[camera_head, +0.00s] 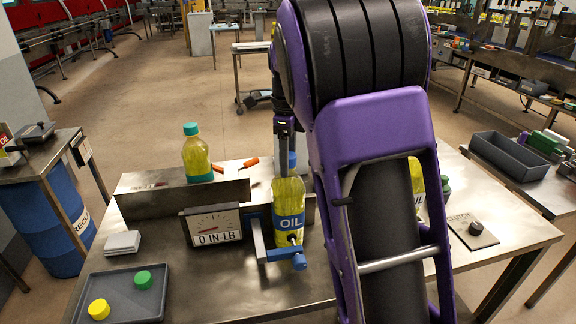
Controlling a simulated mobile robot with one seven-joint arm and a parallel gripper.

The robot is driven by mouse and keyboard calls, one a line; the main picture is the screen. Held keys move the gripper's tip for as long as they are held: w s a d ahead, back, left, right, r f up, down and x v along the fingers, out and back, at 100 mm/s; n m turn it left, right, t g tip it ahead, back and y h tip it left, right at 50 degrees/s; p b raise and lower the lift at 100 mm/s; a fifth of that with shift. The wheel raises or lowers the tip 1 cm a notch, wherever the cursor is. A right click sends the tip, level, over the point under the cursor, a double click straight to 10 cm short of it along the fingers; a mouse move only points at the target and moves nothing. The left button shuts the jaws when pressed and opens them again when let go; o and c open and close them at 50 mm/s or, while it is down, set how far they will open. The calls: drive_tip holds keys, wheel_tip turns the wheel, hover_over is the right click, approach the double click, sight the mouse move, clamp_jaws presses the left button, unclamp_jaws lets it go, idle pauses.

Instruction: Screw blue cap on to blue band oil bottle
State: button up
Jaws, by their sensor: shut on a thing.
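The oil bottle with the blue band (289,222) stands upright in a vise-like holder with a blue handle (300,261), near the middle of the bench. The blue cap (292,160) is at the top of this bottle, below my gripper. My gripper (287,150) points down over the bottle and is shut on the blue cap. The fingertips are small and partly hidden by my arm. I cannot tell whether the cap touches the neck or how far it is threaded.
A gauge reading 0 IN-LB (213,226) stands left of the bottle. A green-capped bottle (197,158) stands behind it. A tray (150,312) holds yellow and green caps. Another bottle (416,182) is partly hidden by my arm. The front middle of the bench is clear.

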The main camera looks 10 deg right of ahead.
drive_tip(key=shift+m, duration=0.9)
drive_tip(key=shift+m, duration=0.9)
drive_tip(key=shift+m, duration=0.8)
drive_tip(key=shift+m, duration=0.9)
